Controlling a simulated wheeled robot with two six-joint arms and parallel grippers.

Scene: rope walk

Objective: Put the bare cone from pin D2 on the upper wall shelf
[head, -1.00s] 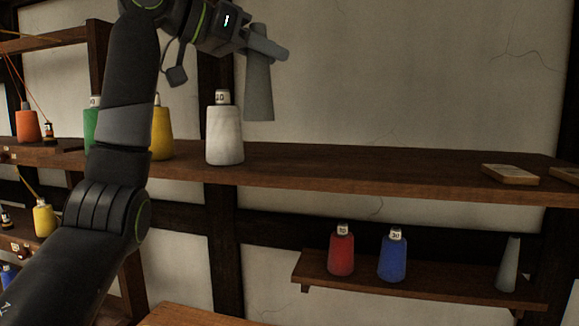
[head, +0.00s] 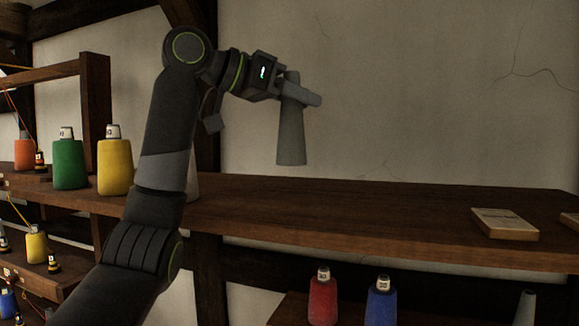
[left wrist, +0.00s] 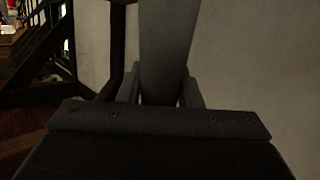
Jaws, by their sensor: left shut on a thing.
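A bare grey cone (head: 291,135) hangs upright, narrow end up, in my left gripper (head: 302,95). The gripper is shut on its upper part. The cone's base is in the air, a little above the upper wall shelf (head: 370,212) as seen in the head view. In the left wrist view the cone (left wrist: 168,45) stands between the two fingers (left wrist: 160,95). My right gripper is in neither view.
A green cone (head: 69,163) and a yellow cone (head: 115,166) of yarn stand on the shelf's left; a white one is mostly behind my left arm. A pale block (head: 504,223) lies at the right. The shelf's middle is clear. Red (head: 323,300) and blue (head: 381,300) cones stand below.

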